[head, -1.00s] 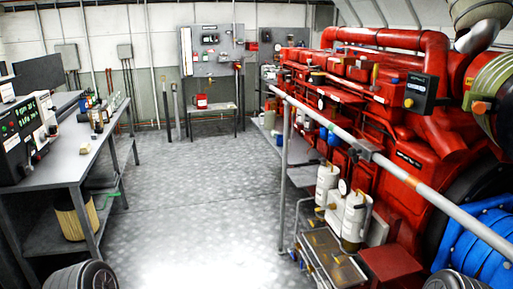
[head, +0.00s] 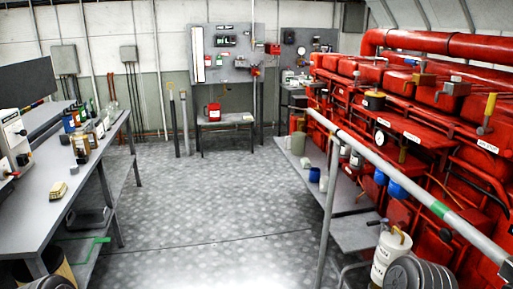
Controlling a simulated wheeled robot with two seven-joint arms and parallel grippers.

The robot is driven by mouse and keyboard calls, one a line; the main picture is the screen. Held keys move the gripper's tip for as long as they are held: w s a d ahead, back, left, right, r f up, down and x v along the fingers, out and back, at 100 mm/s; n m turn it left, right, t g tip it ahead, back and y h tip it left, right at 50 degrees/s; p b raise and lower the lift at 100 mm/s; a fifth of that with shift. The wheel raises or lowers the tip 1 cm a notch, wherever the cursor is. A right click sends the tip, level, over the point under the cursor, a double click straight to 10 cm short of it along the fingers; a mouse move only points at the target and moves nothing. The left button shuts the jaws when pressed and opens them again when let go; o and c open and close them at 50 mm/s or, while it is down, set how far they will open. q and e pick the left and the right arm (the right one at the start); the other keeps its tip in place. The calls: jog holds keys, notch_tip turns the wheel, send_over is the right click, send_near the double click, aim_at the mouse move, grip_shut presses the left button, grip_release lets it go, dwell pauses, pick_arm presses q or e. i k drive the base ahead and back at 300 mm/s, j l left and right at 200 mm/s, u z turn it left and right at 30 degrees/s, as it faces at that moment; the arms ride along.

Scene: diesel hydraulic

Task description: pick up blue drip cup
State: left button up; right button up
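A small blue cup (head: 314,174), which looks like the drip cup, stands on the grey shelf (head: 346,200) along the engine's side, right of the middle of the head view. A small white cup (head: 324,183) stands just in front of it. The blue cup is small in the picture and its inside cannot be made out. Neither of my grippers is in view; only rounded grey parts of my own arms show at the bottom edge.
A grey handrail (head: 385,175) runs along the red engine (head: 440,110), between me and part of the shelf. A long bench (head: 45,205) with bottles stands at left. The floor (head: 200,205) between is clear. A red can (head: 213,112) stands on a far table.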

aim_at(315, 175)
jog(key=i+j+z, duration=0.1)
jog(key=i+z, duration=0.15)
jog(key=i+j+z, duration=0.25)
jog(key=i, duration=0.25)
jog(key=i+j+z, duration=0.1)
jog(key=i+z, duration=0.15)
jog(key=k, duration=0.55)
jog(key=z, duration=2.05)
jog(key=j, duration=1.2)
jog(key=i+j, duration=0.15)
jog(key=j, duration=2.2)
jog(key=i+j, duration=0.1)
jog(key=j, duration=1.1)
jog(key=i, duration=0.3)
